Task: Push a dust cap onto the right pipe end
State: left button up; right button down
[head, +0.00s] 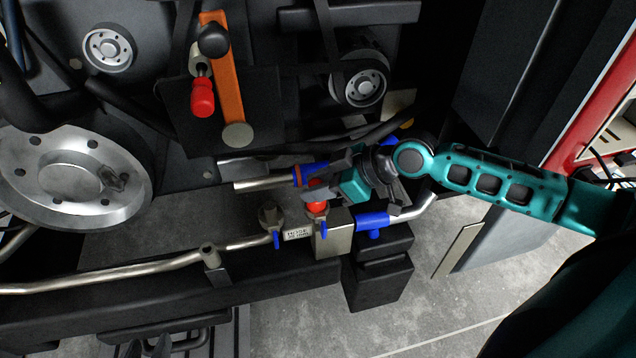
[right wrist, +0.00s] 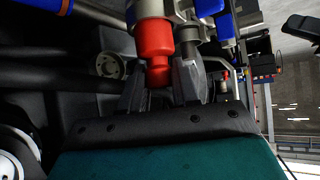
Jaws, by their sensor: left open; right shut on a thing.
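A red dust cap (head: 316,207) sits just above the metal block (head: 336,232) in the head view. My right gripper (head: 328,190) is shut on it. In the right wrist view the red cap (right wrist: 156,45) is between the two grey fingers, lined up with a grey metal pipe end (right wrist: 150,9) and meeting it; I cannot tell how far it is pushed on. In the head view the gripper and cap hide the right pipe end. My left gripper (head: 148,350) shows only as dark fingertips at the bottom edge, apart and empty.
A bent metal pipe (head: 130,280) runs from the left towards a dark fitting (head: 270,214) and a labelled plate. A blue sleeve (head: 372,220) is right of the block. A short metal pipe (head: 255,183) lies behind. A red-handled lever (head: 203,97) hangs above. Grey floor is clear below.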

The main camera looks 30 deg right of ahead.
aim_at(317, 207)
jog(key=shift+f, duration=0.15)
jog(key=shift+f+b, duration=0.3)
jog(key=shift+f, duration=0.15)
jog(key=shift+f+b, duration=0.3)
jog(key=shift+f, duration=0.2)
jog(key=shift+f, duration=0.15)
dwell(0.3)
jog(key=c, duration=1.1)
grip_release()
jog(key=shift+o, duration=1.7)
